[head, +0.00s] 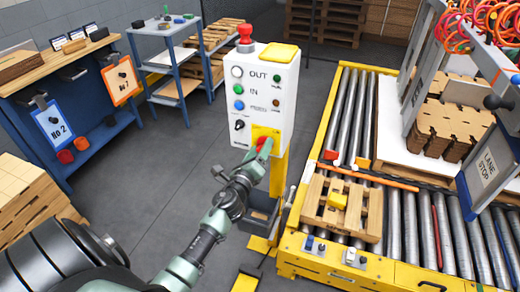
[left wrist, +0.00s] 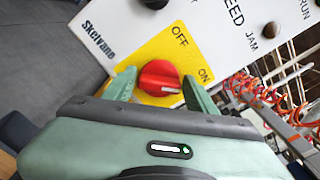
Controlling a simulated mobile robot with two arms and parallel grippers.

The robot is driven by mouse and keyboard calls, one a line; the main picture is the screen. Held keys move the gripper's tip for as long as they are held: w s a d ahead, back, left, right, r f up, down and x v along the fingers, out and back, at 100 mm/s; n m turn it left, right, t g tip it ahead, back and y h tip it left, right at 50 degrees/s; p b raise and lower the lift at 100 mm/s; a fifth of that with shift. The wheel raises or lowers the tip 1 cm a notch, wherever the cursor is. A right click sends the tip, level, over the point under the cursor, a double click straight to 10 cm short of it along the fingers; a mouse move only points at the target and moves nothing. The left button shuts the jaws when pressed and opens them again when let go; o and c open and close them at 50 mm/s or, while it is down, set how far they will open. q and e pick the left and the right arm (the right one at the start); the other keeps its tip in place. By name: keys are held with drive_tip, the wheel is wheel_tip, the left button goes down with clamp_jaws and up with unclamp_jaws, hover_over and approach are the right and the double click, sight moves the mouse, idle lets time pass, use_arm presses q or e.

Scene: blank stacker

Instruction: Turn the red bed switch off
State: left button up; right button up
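The red bed switch (left wrist: 160,76) is a round red knob on a yellow plate (left wrist: 170,52) marked OFF and ON, low on a white control box (head: 262,82). Its red also shows in the head view (head: 263,143). My left gripper (left wrist: 160,82) is at the plate, with one green finger on each side of the knob. The fingers are spread about the knob's width apart; I cannot tell whether they touch it. The knob's exact pointing is hard to read. In the head view my left gripper (head: 263,150) partly covers the plate. My right gripper is not in view.
The box has several other buttons, a black selector (head: 239,125) and a red mushroom button (head: 245,34) on top. A roller conveyor (head: 345,120) with a small wooden pallet (head: 343,208) lies to the right. A blue workbench (head: 95,130) stands left. Grey floor (head: 150,200) is open between.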

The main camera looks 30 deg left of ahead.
use_arm(q)
drive_tip(key=c, duration=0.8)
drive_tip(key=shift+c, duration=0.2)
drive_tip(key=shift+n, duration=0.3)
drive_tip(key=shift+f+n, duration=0.15)
drive_tip(key=shift+n, duration=2.7)
drive_tip(key=shift+f+n, duration=0.2)
drive_tip(key=shift+n, duration=2.7)
drive_tip(key=shift+f+n, duration=0.15)
drive_tip(key=shift+n, duration=2.7)
drive_tip(key=o, duration=1.4)
